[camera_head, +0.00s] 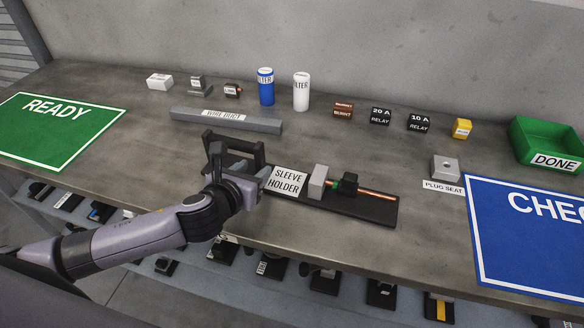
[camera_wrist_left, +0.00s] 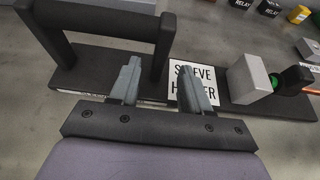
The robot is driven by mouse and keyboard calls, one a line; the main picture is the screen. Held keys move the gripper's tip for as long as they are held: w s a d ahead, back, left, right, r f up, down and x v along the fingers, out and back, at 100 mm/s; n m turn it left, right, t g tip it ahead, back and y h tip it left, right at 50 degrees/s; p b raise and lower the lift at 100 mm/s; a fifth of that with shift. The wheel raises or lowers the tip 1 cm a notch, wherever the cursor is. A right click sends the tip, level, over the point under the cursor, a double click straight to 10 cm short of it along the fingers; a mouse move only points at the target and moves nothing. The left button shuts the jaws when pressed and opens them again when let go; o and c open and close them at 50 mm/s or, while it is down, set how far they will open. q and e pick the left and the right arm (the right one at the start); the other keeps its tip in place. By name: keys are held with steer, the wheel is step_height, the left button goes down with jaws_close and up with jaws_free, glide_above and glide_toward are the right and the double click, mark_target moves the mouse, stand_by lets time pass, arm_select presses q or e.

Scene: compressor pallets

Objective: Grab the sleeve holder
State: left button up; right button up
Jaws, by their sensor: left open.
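The sleeve holder is a long black base plate (camera_head: 350,203) with a black upright handle (camera_head: 232,143) at its left end. It carries a white SLEEVE HOLDER label (camera_head: 287,181), a grey block, a black block and a copper rod with a green ring. My left gripper (camera_head: 263,172) is open at the handle end, partly covering it. In the left wrist view its two fingers (camera_wrist_left: 162,80) are apart, with the handle's right post (camera_wrist_left: 164,45) lined up between them. I cannot tell how deep the post sits. The right finger overlaps the label. My right gripper is out of view.
A grey wire duct (camera_head: 226,121) lies behind the holder. Several small parts and two canisters stand along the back. A plug seat (camera_head: 445,168) and blue mat (camera_head: 530,240) are right, a green mat (camera_head: 58,133) left. The bench's front edge runs close before the holder.

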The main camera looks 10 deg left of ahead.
mark_target(263, 160)
arm_select(q)
steer(key=shift+x, duration=3.25)
steer(key=shift+a, duration=0.1)
steer(key=shift+c, duration=0.3)
jaws_close()
steer(key=shift+r, duration=0.25)
